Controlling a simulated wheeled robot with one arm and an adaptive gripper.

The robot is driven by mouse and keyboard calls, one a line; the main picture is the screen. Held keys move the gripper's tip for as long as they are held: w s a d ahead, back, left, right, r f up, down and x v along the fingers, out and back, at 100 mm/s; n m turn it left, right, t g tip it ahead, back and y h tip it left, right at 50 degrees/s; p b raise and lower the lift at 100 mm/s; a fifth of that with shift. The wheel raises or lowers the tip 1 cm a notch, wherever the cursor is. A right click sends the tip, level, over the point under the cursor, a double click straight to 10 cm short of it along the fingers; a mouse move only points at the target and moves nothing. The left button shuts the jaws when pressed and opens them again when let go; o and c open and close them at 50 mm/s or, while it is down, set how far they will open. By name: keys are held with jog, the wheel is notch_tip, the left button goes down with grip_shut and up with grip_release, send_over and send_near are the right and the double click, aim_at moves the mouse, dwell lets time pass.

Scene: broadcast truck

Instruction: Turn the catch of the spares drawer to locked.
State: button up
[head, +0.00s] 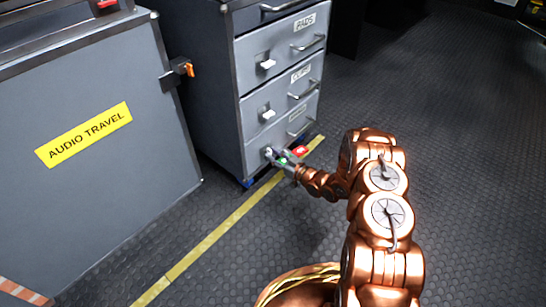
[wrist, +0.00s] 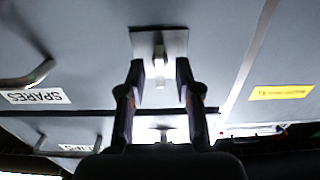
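The spares drawer (head: 307,122) is the lowest visible drawer of the grey cabinet. The wrist view looks upside down; there its label reads SPARES (wrist: 35,97), left of the catch. The catch has a square metal plate (wrist: 173,41) and a pale, narrow lever (wrist: 159,71) along the picture's vertical. My gripper (head: 271,154) is at the drawer's left front in the head view, largely covering the catch. In the wrist view my gripper (wrist: 159,78) is open, one finger on each side of the lever, with gaps showing. Contact is not visible.
The pads drawer (head: 282,49) and a middle drawer (head: 284,97) are above, each with a catch and bar handle. A grey case labelled AUDIO TRAVEL (head: 84,134) stands to the left. A yellow floor line (head: 215,235) runs past the cabinet. Dark floor at right is clear.

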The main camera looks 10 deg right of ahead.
jog(key=shift+w+a, duration=0.2)
jog(key=shift+w, duration=0.15)
grip_shut()
